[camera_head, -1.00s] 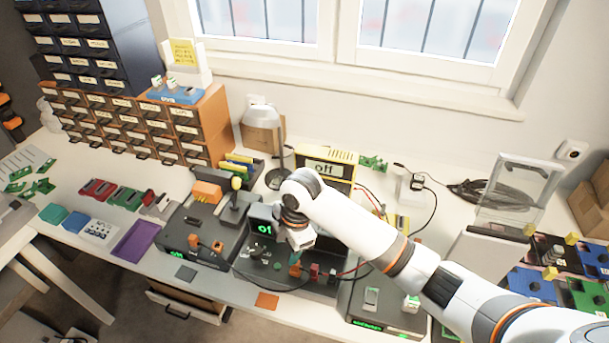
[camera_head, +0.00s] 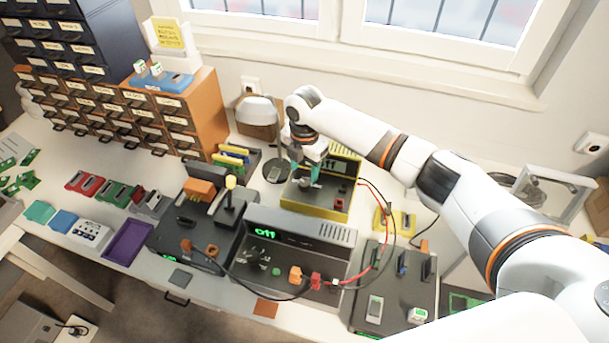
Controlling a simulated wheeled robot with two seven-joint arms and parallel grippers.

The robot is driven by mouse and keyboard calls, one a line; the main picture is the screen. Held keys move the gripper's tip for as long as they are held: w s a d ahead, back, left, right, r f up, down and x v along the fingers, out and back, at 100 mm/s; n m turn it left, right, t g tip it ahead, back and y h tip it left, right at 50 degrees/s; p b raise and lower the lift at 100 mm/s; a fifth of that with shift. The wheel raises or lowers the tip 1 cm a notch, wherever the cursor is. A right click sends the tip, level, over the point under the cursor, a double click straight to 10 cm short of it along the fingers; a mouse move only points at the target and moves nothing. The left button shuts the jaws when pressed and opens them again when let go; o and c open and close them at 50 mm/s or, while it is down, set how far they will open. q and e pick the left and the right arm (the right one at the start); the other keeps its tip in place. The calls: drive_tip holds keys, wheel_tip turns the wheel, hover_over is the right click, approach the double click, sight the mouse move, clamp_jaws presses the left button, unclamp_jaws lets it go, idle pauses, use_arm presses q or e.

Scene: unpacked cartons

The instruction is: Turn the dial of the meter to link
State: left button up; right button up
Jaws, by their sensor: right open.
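A yellow-cased bench unit (camera_head: 318,213), which looks like the meter, stands behind the black bench unit. The black unit (camera_head: 303,233) in front has a green display reading "off". My left gripper is out of view.
A red lead and a black lead (camera_head: 391,212) arc right of the yellow unit. A black station with an upright yellow-tipped lever (camera_head: 231,183) stands at left. A dark slotted unit (camera_head: 397,300) is at front right. A lamp (camera_head: 256,108) stands behind.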

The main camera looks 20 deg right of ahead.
sight(305, 182)
wheel_tip(305, 182, down, 4)
drive_tip(key=shift+f+p, duration=0.1)
drive_tip(key=shift+p, duration=0.2)
drive_tip(key=shift+f, duration=0.5)
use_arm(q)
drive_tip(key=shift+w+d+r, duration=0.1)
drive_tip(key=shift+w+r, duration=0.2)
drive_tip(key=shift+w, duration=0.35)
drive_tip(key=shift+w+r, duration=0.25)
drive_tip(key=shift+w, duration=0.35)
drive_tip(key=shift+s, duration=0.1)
use_arm(e)
drive_tip(key=shift+c, duration=1.3)
drive_tip(key=c, duration=0.7)
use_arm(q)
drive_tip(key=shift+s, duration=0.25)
